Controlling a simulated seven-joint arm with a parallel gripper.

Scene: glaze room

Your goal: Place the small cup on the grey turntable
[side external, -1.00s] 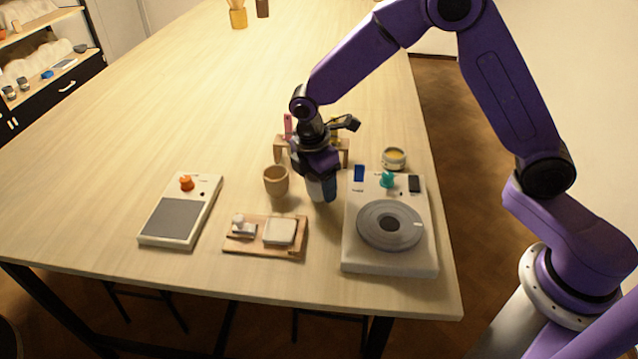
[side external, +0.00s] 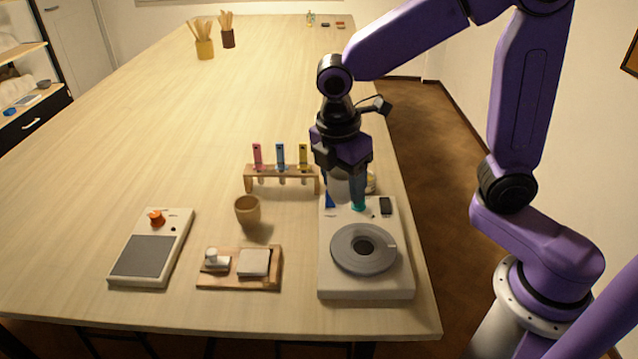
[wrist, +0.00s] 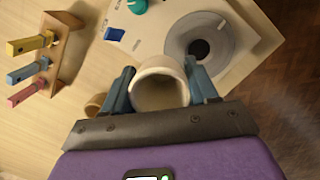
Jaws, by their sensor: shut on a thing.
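My gripper (side external: 345,200) is shut on a pale small cup (wrist: 160,85), one finger on each side of it. The cup's open mouth shows in the wrist view; in the side view a pale part of it (side external: 340,188) shows between the fingers. It is held over the back part of the white turntable unit, by the teal knob. The grey turntable (side external: 362,249) is a bare round plate with a dark centre, nearer the side camera than the cup. It also shows in the wrist view (wrist: 178,42), beyond the cup and partly hidden by it.
A tan cup (side external: 247,211) stands on the table left of the unit. Behind it is a wooden rack (side external: 282,184) with pink, blue and yellow pieces. A wooden board (side external: 240,281) and a white device with an orange knob (side external: 157,218) lie at front left.

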